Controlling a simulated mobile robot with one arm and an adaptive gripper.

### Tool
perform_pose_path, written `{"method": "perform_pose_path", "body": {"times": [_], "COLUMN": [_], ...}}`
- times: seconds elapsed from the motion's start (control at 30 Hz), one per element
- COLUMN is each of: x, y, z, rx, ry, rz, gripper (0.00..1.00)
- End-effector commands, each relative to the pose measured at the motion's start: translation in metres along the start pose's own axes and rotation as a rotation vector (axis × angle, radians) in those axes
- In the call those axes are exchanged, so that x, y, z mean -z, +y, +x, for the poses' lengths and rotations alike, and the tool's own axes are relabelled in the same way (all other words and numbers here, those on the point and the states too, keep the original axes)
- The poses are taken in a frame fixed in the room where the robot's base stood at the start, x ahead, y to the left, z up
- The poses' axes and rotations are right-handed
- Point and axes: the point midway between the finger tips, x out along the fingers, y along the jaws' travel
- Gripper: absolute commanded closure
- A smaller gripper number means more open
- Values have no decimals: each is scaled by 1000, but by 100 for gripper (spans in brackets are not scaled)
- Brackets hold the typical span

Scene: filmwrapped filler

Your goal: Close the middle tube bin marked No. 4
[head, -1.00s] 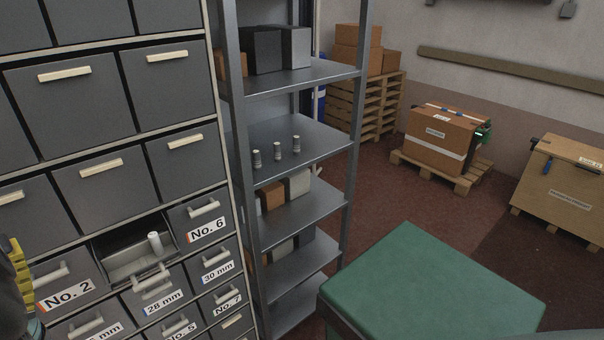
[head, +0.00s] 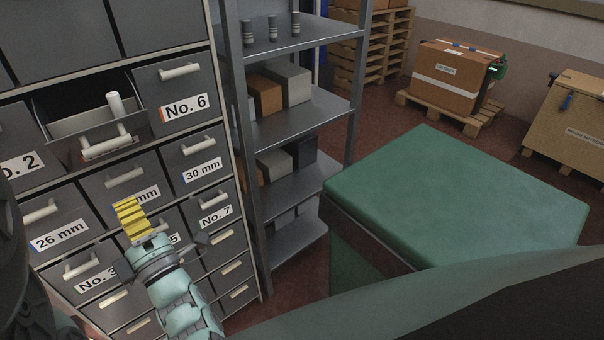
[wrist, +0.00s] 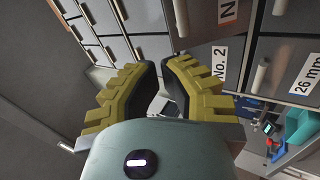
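The middle tube bin (head: 65,128), between No. 6 and No. 2, stands open in the grey cabinet. Its white handle (head: 105,143) faces out, and a white tube (head: 115,104) stands inside. Its label is hidden in the head view; in the wrist view a cropped label starting with "N" (wrist: 228,10) shows beside No. 2. My gripper (head: 128,212) is below the open bin, in front of the 28 mm drawer, apart from the bin handle. In the wrist view the yellow fingers (wrist: 161,72) lie close together, with a narrow gap and nothing clearly held between them.
Drawers No. 6 (head: 183,93), No. 2 (head: 20,140) and 26 mm (head: 58,215) are shut around the bin. A metal shelf (head: 290,127) stands right of the cabinet. A green-topped block (head: 455,195) fills the right foreground. Boxes on pallets are farther back.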

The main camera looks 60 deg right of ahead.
Motion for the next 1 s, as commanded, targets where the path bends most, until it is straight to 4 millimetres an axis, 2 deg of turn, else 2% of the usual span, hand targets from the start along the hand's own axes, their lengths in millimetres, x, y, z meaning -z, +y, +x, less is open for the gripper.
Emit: {"method": "perform_pose_path", "body": {"times": [0.03,0.1,0.27,0.73,0.9,1.0], "x": [-9,-14,-18,-17,-18,-19], "y": [-15,-21,-22,-22,-24,-25], "z": [-10,-14,-8,69,92,100], "rx": [21,41,53,52,51,52], "ry": [-17,-27,-32,-28,-28,-29], "rz": [-44,-82,-108,-101,-100,-101], "gripper": [100,100,100,100,100,100]}}
